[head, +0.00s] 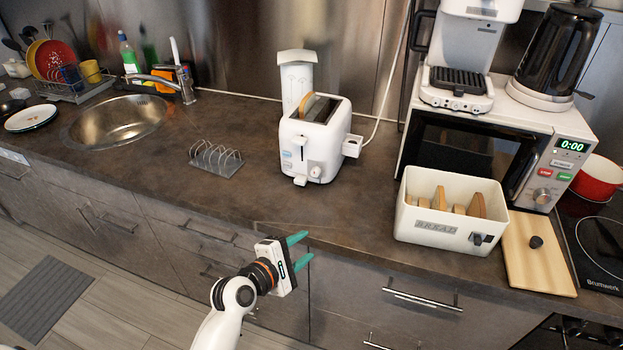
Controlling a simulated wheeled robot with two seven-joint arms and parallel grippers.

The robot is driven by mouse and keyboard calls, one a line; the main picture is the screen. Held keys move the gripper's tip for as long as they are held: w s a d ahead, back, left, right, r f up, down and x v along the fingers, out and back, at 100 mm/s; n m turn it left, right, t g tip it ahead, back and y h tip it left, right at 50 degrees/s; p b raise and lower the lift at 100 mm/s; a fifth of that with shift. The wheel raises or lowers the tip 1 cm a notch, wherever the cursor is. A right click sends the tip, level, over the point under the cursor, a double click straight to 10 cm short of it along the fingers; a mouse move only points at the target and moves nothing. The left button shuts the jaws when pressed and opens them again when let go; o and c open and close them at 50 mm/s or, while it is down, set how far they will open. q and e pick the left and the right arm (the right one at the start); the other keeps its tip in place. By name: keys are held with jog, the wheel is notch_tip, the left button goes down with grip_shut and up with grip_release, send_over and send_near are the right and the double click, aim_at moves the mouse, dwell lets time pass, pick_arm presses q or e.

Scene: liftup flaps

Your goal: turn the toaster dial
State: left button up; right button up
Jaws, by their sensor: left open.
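The white toaster (322,139) stands on the counter near the middle, in front of a tall white canister. A slice of bread shows in its top slot. My left gripper (304,250) has two green fingers, spread apart and empty. It is at the counter's front edge, in front of and below the toaster, apart from it. My right gripper is not in view.
A toast rack (216,160) stands left of the toaster. A white bread bin (450,213) with bread slices stands to the right, beside a wooden board (537,255) and below the microwave (470,150). The counter in front of the toaster is clear.

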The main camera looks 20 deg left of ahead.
aim_at(314, 174)
pick_arm(q)
jog(key=w+a+r+n+t+y, duration=0.1)
jog(key=w+n, duration=0.1)
jog(key=n, duration=0.2)
jog(key=w+a+r+n+t+y, duration=0.1)
jog(key=w+a+n, duration=0.1)
jog(key=n, duration=0.2)
jog(key=w+a+r+n+t+y, duration=0.1)
jog(key=w+n+t, duration=0.1)
jog(key=w+n, duration=0.1)
jog(key=shift+a+r+n, duration=0.3)
jog(key=shift+r+n, duration=0.1)
jog(key=shift+n, duration=0.3)
jog(key=shift+w+a+n, duration=0.1)
jog(key=shift+w+n, duration=0.15)
jog(key=shift+n, duration=0.05)
jog(key=w+b, duration=0.1)
jog(key=w, duration=0.2)
jog(key=w+b, duration=0.1)
jog(key=w, duration=0.2)
jog(key=w+d+b, duration=0.1)
jog(key=w, duration=0.3)
jog(key=shift+d+f, duration=0.1)
jog(key=shift+w+d+b, duration=0.1)
jog(key=shift+w+b, duration=0.25)
jog(key=shift+w, duration=0.4)
grip_shut()
